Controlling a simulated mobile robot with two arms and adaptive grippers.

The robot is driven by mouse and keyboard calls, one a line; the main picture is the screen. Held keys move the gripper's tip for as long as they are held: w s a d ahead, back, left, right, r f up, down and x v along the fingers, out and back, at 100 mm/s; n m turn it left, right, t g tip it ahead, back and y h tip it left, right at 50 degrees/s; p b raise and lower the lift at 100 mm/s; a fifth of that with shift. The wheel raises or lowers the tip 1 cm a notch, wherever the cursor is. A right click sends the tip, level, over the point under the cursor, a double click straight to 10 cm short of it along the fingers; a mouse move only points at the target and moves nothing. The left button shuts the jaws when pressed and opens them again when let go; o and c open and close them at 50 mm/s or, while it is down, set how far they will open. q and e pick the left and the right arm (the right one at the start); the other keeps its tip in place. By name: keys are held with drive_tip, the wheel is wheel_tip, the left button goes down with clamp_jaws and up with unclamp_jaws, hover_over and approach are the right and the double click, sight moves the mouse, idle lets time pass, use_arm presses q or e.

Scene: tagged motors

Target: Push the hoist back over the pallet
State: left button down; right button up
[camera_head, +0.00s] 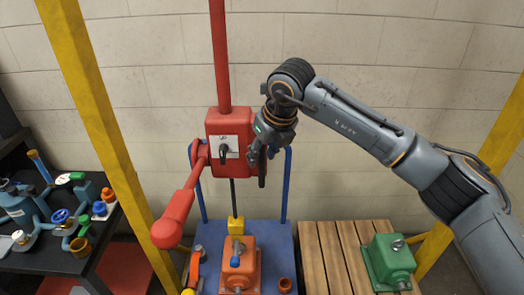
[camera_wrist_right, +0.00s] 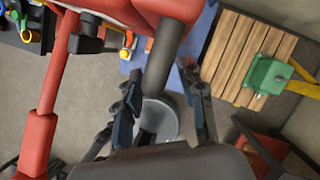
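The hoist (camera_head: 214,126) is a red box on a red vertical post, with a dark switch on its front and a red arm reaching down to the left. Its dark rod drops to a yellow block (camera_head: 235,226) just above an orange motor (camera_head: 240,262) on a blue stand (camera_head: 272,238). The wooden pallet (camera_head: 338,262) lies right of the stand, with a green motor (camera_head: 392,262) on it. My right gripper (camera_head: 262,160) is at the hoist's right side. In the right wrist view its fingers are spread on both sides of a black handle (camera_wrist_right: 165,62). My left gripper is out of view.
A dark bench (camera_head: 60,262) with blue and green parts stands at the left. Yellow posts (camera_head: 100,110) rise at both sides. Small orange parts lie on the blue stand. A pale block wall is behind.

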drive_tip(key=shift+w+a+f, duration=0.15)
drive_tip(key=shift+f, duration=0.3)
clamp_jaws()
